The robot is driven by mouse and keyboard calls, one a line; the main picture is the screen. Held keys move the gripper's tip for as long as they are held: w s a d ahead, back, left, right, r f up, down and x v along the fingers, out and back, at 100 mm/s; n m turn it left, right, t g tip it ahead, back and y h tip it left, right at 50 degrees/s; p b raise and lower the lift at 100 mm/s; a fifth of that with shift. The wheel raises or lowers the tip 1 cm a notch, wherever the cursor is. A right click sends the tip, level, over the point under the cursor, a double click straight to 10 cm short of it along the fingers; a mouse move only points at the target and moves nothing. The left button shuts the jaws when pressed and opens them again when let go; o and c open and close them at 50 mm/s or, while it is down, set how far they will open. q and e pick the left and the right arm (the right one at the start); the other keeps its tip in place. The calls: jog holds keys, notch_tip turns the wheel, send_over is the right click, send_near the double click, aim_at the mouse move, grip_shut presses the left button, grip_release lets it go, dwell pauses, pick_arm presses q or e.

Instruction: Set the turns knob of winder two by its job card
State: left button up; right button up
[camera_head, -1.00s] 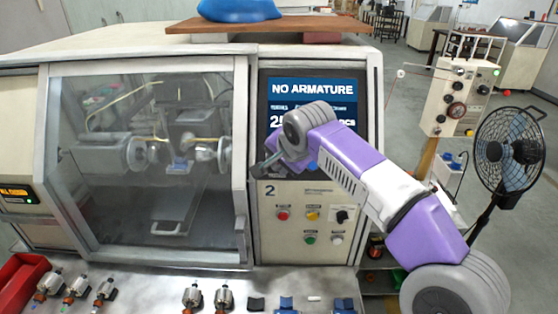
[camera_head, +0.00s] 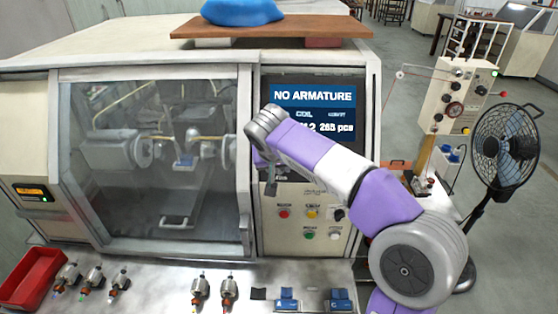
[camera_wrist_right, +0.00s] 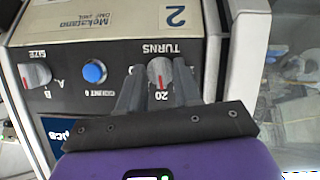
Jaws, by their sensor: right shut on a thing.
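Winder two (camera_head: 160,70) stands in front of me with its clear door (camera_head: 155,160) closed and its screen reading "NO ARMATURE". My right gripper (camera_head: 268,182) is at the panel below the screen, and my forearm hides part of that panel. In the right wrist view the turns knob (camera_wrist_right: 159,72), grey with a red pointer line, sits between the two fingers, which are shut on it. The word "TURNS" and a "20" mark show upside down on either side of it. I cannot make out a job card. My left gripper is not in view.
In the right wrist view a blue counter button (camera_wrist_right: 95,72) and the size knob (camera_wrist_right: 35,76) lie left of the turns knob. Several armatures (camera_head: 200,291) and a red bin (camera_head: 33,279) are on the front ledge. A fan (camera_head: 505,148) stands at right.

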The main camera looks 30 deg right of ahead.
jog(key=n+h, duration=0.1)
jog(key=n, duration=0.2)
jog(key=shift+w+a+r+p, duration=0.1)
jog(key=shift+a+p, duration=0.05)
jog(key=shift+p, duration=0.25)
jog(key=shift+n+h, duration=0.9)
jog(key=shift+n, duration=0.5)
jog(key=shift+g, duration=0.3)
jog(key=o, duration=0.7)
jog(key=shift+c, duration=0.2)
jog(key=shift+a, duration=0.1)
jog(key=v, duration=0.7)
jog(key=shift+r, duration=0.15)
jog(key=shift+a, duration=0.15)
